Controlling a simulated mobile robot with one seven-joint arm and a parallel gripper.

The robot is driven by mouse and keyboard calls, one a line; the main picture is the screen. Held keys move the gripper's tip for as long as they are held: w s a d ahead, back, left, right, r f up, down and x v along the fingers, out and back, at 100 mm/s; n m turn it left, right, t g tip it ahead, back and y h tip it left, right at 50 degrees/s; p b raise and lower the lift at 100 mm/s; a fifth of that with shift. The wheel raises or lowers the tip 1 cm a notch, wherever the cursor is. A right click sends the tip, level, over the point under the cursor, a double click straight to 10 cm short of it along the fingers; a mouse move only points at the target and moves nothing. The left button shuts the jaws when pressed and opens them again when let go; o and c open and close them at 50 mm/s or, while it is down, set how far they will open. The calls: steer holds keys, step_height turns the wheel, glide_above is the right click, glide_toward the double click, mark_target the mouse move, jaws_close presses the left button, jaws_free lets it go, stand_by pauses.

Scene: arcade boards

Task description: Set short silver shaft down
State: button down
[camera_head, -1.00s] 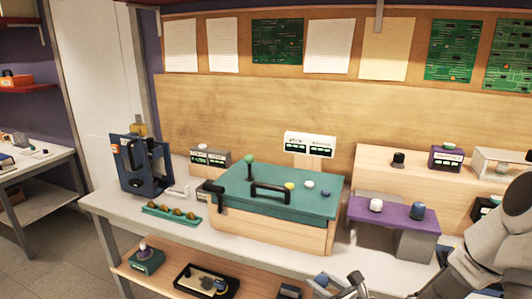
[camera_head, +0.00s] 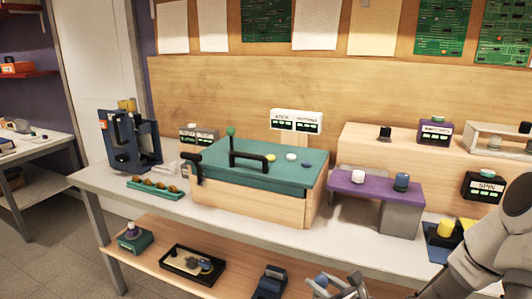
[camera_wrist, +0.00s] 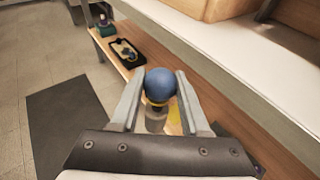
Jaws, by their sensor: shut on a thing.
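My gripper (camera_wrist: 160,98) is shut on the short silver shaft. In the wrist view its blue ball top (camera_wrist: 160,82) sits between the two fingers, with a yellow band and a silvery part (camera_wrist: 156,118) below it. It is held over the wooden lower shelf (camera_wrist: 150,68), and I cannot tell whether its lower end touches anything. In the head view my gripper (camera_head: 338,286) is at the bottom edge, partly cut off, with a blue bit of the held thing (camera_head: 321,281) showing.
The lower shelf holds a black tray (camera_head: 193,264) with small parts, a green box with a knob (camera_head: 135,239) and a dark blue holder (camera_head: 270,283). The white bench (camera_head: 265,236) above carries a teal-topped box (camera_head: 262,165) and a purple stand (camera_head: 376,187). Bare shelf lies between tray and holder.

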step_height(320, 180, down, 19)
steer(key=b, duration=1.7)
steer(key=shift+r, duration=0.1)
